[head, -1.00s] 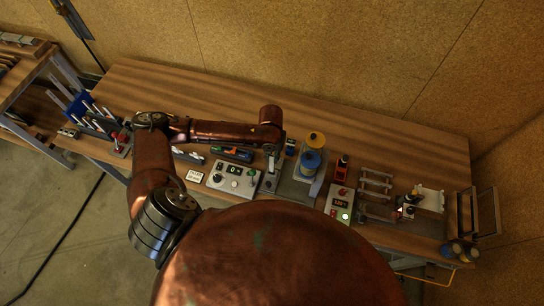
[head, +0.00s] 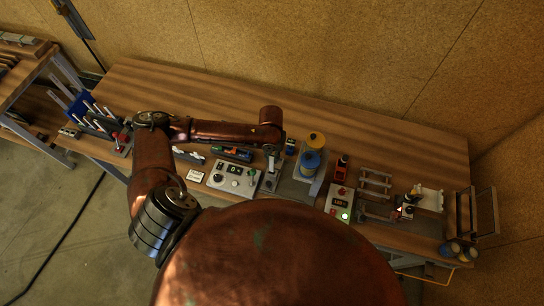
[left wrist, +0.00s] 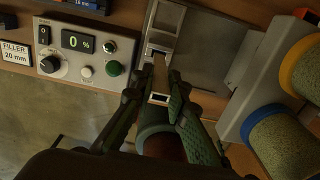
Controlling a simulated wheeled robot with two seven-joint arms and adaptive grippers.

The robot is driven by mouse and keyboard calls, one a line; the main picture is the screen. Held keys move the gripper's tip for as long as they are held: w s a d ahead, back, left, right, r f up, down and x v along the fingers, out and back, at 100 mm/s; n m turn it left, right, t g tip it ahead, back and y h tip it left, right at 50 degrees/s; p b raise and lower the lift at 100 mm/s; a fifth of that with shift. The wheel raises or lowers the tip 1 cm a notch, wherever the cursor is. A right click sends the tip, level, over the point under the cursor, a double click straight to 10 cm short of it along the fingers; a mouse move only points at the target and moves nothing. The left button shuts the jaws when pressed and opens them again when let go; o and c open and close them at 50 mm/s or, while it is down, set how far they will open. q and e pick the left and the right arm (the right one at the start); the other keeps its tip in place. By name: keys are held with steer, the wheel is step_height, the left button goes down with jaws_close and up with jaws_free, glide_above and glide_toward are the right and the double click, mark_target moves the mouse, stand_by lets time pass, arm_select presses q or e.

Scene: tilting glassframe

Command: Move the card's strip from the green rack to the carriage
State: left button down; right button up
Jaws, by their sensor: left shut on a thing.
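In the left wrist view my left gripper (left wrist: 160,88) is shut on a narrow pale piece (left wrist: 160,97), largely hidden between the fingers. It is at a grey metal fixture (left wrist: 165,20) with an upright slotted part, at the bench's front edge. I cannot tell whether the piece touches the fixture. In the head view my left gripper (head: 271,164) is small, below the copper forearm. The card (left wrist: 16,53) reads "FILLER 20 mm"; it also shows in the head view (head: 195,176). Racks with pale strips (head: 98,122) stand at the left end; I cannot make out a green one.
A control box (left wrist: 82,55) reading 0% stands left of the fixture. Blue and yellow-rimmed cylinders (left wrist: 285,142) stand close on the right. A second box (head: 340,203) with a green light and a small rack (head: 375,184) are farther right. The bench's back (head: 350,122) is clear.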

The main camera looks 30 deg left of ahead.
mark_target(272, 164)
arm_select(q)
steer(key=shift+r+p, duration=0.1)
steer(key=shift+p, duration=0.3)
steer(key=shift+f+b, duration=0.4)
steer(key=shift+f, duration=0.6)
steer(key=shift+f+b, duration=1)
steer(key=shift+f, duration=1.4)
steer(key=c, duration=1.8)
jaws_free()
steer(key=shift+r, duration=0.1)
step_height(272, 164, up, 12)
steer(key=shift+f, duration=0.1)
steer(key=shift+s, duration=0.1)
